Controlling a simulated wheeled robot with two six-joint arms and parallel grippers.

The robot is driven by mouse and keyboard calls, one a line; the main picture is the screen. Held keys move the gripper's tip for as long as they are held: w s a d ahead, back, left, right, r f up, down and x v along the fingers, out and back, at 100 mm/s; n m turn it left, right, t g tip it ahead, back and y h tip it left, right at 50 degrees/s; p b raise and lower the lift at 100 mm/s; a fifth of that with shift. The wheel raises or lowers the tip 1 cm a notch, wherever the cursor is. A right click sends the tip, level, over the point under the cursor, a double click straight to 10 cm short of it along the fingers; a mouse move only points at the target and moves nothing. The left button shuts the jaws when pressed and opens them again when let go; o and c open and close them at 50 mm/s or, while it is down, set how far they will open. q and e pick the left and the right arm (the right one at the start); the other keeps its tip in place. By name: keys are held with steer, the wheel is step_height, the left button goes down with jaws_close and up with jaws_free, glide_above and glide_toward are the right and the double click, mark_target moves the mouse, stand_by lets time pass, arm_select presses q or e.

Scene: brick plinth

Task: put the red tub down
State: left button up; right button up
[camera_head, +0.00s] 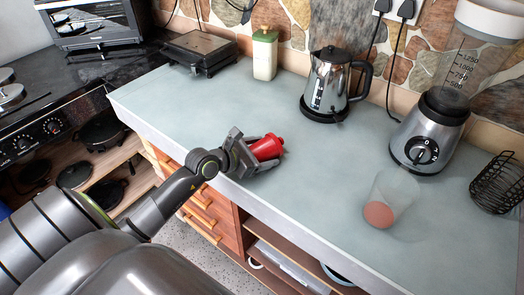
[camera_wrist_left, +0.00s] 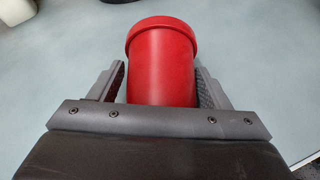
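I cannot tell whether the tub touches the pale counter (camera_head: 190,105). My right gripper is not in view.
A kettle (camera_head: 328,85) and a green-lidded jar (camera_head: 264,55) stand behind. A blender (camera_head: 430,130), a clear cup with reddish contents (camera_head: 388,200) and a black wire basket (camera_head: 495,183) are to the right. The counter around the tub is clear.

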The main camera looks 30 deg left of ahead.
arm_select(q)
steer(key=shift+o, duration=0.7)
